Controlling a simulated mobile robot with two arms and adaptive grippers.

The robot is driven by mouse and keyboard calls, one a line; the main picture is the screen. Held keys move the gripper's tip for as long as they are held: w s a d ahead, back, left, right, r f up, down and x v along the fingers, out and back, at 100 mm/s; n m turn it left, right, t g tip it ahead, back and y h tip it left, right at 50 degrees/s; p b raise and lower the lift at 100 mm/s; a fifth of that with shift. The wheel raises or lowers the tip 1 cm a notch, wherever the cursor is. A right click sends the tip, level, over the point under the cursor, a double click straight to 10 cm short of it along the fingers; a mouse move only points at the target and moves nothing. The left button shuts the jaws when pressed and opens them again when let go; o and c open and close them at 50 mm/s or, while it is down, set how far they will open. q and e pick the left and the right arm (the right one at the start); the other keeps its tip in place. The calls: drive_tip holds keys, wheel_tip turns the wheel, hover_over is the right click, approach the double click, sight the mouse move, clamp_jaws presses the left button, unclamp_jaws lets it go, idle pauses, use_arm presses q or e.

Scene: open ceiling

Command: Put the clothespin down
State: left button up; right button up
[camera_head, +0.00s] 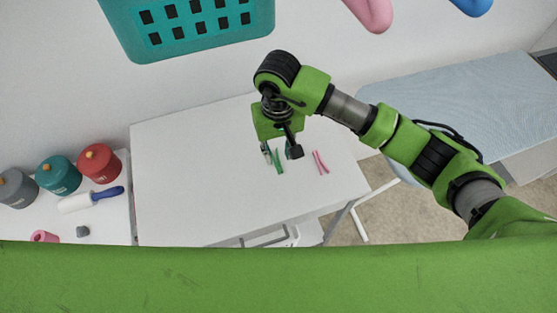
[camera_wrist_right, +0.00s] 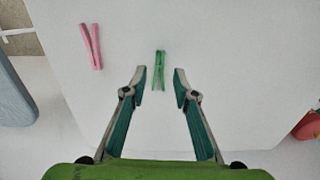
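A green clothespin (camera_head: 278,161) appears to lie on the white table (camera_head: 180,190). It also shows in the right wrist view (camera_wrist_right: 159,72), between the fingertips in the picture, with a gap on each side. My right gripper (camera_head: 281,153) is open and points down over it; neither finger touches it. A pink clothespin (camera_head: 320,162) lies on the table to the right of the gripper; it shows at upper left in the right wrist view (camera_wrist_right: 92,46). My left gripper is not in view.
Grey (camera_head: 17,188), teal (camera_head: 58,174) and red (camera_head: 99,162) canisters stand on a left side surface with a blue-handled lint roller (camera_head: 92,199). A teal basket (camera_head: 190,38) is at the top. An ironing board (camera_head: 470,110) is at right. The table's left part is clear.

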sight(278, 168)
wheel_tip(278, 168, up, 8)
drive_tip(key=b, duration=0.1)
drive_tip(key=shift+f+b, duration=0.2)
drive_tip(key=shift+b, duration=0.1)
idle(0.3)
